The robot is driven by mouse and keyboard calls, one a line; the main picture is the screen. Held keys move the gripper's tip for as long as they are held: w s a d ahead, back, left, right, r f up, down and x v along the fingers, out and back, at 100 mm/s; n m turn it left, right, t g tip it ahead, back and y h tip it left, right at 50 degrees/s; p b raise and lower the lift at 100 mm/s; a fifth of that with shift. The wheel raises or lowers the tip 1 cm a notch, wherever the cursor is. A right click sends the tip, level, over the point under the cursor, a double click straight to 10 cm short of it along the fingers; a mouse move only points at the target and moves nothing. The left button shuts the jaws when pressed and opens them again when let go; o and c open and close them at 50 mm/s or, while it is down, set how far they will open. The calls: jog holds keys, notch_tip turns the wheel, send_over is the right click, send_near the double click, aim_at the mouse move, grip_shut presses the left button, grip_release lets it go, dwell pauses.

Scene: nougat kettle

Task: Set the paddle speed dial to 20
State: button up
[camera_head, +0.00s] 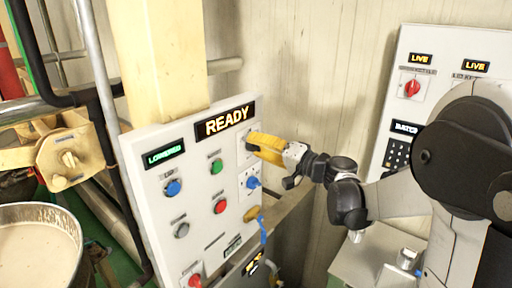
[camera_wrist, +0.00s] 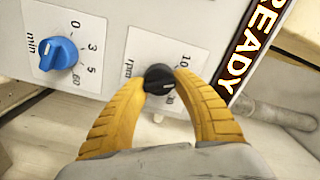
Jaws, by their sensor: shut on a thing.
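The paddle speed dial is a black knob (camera_wrist: 158,78) on a white plate marked "rpm" in the wrist view. Its scale shows 10 on one side and a partly covered number ending in 0 on the other. A pale pointer line shows on the knob. My gripper (camera_wrist: 172,82) has its yellow fingers closed on the knob's sides.
A blue "min" dial (camera_wrist: 58,53) sits beside the rpm plate; it also shows in the head view (camera_head: 252,182). The display (camera_head: 225,120) reads READY. Blue, green and red controls fill the panel. A kettle (camera_head: 40,240) stands at left.

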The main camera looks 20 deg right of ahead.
jog(key=m, duration=0.5)
jog(key=shift+f+b, duration=0.1)
jog(key=shift+b, duration=0.3)
dwell(0.4)
jog(key=o, duration=1.2)
jog(key=v, duration=1.2)
